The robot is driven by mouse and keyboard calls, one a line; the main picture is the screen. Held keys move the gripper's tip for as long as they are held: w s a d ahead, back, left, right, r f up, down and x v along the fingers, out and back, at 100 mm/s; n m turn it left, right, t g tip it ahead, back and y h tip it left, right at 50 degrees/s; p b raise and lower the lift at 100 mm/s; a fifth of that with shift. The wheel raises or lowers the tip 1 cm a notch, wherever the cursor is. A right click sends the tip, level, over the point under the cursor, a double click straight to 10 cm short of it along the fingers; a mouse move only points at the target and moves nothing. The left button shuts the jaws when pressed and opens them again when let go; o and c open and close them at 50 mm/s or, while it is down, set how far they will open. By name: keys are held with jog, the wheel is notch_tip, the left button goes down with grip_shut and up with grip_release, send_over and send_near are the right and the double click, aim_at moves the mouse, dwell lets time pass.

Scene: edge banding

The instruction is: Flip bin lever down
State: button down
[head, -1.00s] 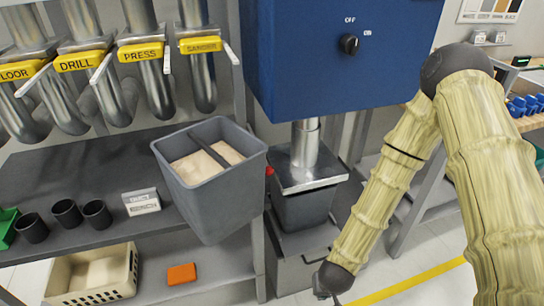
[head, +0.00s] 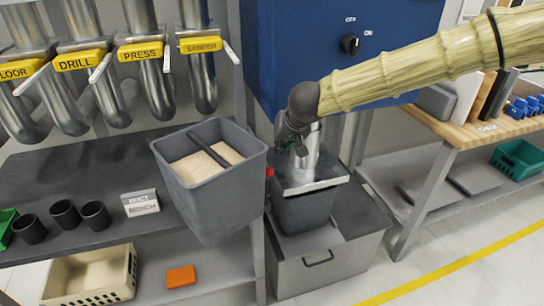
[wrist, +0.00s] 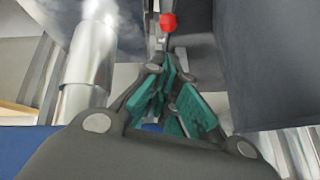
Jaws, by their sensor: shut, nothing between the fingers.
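The bin lever shows its red knob (head: 269,171) beside the left edge of the steel lid (head: 312,176) on the dark bin (head: 305,210). My gripper (head: 291,143) is above the lid, in front of the steel pipe (head: 308,150), up and right of the knob. In the wrist view my gripper (wrist: 172,75) has its green-padded fingers close together, with nothing held, apart from the knob.
A grey tub (head: 208,195) with a divider stands just left of the lever and crowds that side. A blue cabinet (head: 300,60) with a dial hangs above. The bin stands on a grey box (head: 330,265) with a handle. Open floor lies at the lower right.

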jog(key=x, duration=1)
jog(key=shift+b, duration=0.35)
jog(key=shift+d+f, duration=0.1)
jog(key=shift+f, duration=0.05)
